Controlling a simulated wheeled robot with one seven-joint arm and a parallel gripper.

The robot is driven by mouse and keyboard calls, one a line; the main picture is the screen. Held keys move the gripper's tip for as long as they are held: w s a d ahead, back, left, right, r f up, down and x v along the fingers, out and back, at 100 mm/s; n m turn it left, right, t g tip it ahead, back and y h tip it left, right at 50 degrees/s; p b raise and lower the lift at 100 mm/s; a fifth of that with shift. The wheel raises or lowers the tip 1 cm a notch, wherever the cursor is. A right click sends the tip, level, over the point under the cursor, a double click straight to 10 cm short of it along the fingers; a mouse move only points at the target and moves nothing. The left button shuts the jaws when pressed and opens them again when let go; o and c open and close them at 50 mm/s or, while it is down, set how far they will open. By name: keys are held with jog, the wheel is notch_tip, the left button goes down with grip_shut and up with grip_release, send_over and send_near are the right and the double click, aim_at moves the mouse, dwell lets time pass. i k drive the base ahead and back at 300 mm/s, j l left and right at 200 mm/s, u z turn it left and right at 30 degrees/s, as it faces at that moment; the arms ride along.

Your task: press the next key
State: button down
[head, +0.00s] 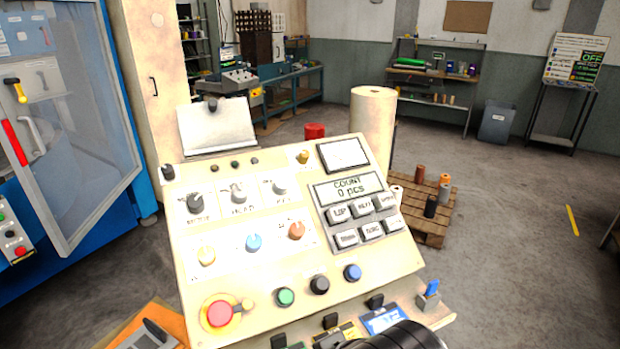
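A cream sloping control panel (330,265) fills the middle of the head view. The upper left key (340,212) seems to read "UP", and another key (387,201) sits at the upper right. No gripper fingers show. A dark rounded part, probably of my arm, shows at the bottom edge, below the keypad and apart from it.
Knobs and coloured buttons cover the panel's left and lower parts, with a red mushroom button (220,314) at the lower left. A ledge with small items, including a blue-topped one (431,290), runs below. A blue machine (60,130) stands left. Open floor lies right.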

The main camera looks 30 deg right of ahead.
aim_at(359, 208)
jog(key=l+z, duration=0.1)
jog(key=z, duration=0.9)
jog(key=k+l, duration=0.05)
